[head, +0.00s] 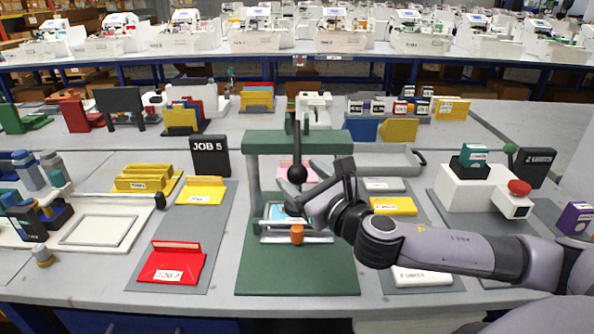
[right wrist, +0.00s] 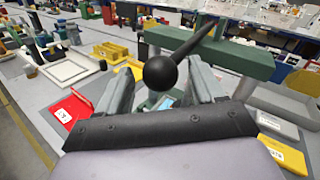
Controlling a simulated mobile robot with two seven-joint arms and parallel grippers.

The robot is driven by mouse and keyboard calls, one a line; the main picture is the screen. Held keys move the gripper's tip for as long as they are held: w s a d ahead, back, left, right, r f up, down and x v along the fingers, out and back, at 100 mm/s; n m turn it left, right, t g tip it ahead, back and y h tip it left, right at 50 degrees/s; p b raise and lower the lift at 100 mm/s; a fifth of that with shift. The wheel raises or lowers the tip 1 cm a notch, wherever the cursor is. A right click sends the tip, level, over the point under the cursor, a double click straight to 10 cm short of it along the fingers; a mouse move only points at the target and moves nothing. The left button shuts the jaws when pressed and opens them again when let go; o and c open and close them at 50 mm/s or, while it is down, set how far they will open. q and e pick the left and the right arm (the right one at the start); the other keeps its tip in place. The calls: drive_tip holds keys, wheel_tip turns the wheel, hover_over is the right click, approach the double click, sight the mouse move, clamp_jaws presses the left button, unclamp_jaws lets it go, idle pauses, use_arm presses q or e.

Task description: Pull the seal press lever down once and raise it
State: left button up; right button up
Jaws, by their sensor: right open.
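The seal press has a green base (head: 297,272) and a green crossbeam (head: 300,143) on uprights, in the middle of the table. Its lever is a dark rod ending in a black ball knob (head: 298,173), in front of the crossbeam. My right gripper (head: 304,188) comes from the right and is open at the knob. In the right wrist view the knob (right wrist: 160,73) appears between the two spread fingers, with a gap on each side; how deep it sits between them I cannot tell. My left gripper is not in view.
A red JOB tray (head: 172,268) and yellow trays (head: 200,191) lie left of the press. A black JOB 5 sign (head: 210,156) stands behind them. Right of my forearm stands a white device with a red button (head: 519,187). A grey tray (head: 385,160) lies behind my gripper.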

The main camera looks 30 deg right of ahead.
drive_tip(key=shift+w, duration=1.1)
clamp_jaws()
